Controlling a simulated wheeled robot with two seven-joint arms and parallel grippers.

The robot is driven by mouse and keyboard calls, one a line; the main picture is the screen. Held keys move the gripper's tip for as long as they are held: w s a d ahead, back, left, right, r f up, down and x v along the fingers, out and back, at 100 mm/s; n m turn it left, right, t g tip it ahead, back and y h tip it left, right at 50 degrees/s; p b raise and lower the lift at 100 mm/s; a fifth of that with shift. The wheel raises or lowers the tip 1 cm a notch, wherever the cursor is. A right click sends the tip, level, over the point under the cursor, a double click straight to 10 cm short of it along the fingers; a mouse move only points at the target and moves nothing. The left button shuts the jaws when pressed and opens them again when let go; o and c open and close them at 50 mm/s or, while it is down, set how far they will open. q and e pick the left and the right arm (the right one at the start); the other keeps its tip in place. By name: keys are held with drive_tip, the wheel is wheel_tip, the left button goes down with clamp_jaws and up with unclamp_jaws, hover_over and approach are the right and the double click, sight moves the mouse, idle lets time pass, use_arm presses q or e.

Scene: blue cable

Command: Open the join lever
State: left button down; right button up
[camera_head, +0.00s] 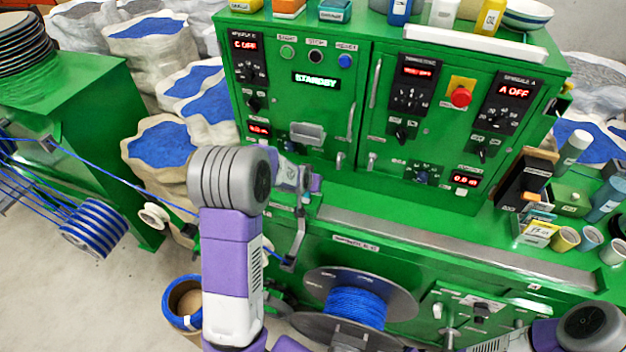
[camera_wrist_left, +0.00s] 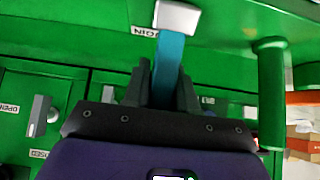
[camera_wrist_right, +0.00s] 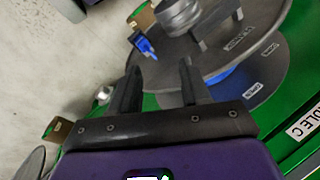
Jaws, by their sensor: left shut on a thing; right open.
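The join lever (camera_wrist_left: 169,58) shows in the left wrist view as a teal bar on a pale metal mount (camera_wrist_left: 178,17), beside a label reading JOIN (camera_wrist_left: 145,32). My left gripper (camera_wrist_left: 163,80) is shut on the teal bar, one dark finger on each side. In the head view my left forearm and wrist block most of the lever area, and the left gripper (camera_head: 314,183) shows only in part at the green machine's front. My right gripper (camera_wrist_right: 158,70) is open and empty in the right wrist view, near the rim of a grey reel.
A reel of blue cable (camera_head: 355,306) sits low on the machine front. The green control cabinet (camera_head: 330,110) stands behind the ledge. Blue cable (camera_head: 110,178) runs from the left equipment toward the machine. Cups and small boxes (camera_head: 540,232) crowd the right end.

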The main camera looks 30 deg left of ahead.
sight(307, 195)
use_arm(q)
drive_tip(key=c, duration=1)
unclamp_jaws()
drive_tip(key=shift+w+f, duration=0.1)
drive_tip(key=p+v, duration=0.1)
drive_tip(key=v, duration=0.5)
drive_tip(key=shift+r, duration=0.3)
drive_tip(key=shift+s+r+p, duration=0.3)
drive_tip(key=shift+s+p, duration=0.05)
drive_tip(key=shift+s, duration=0.25)
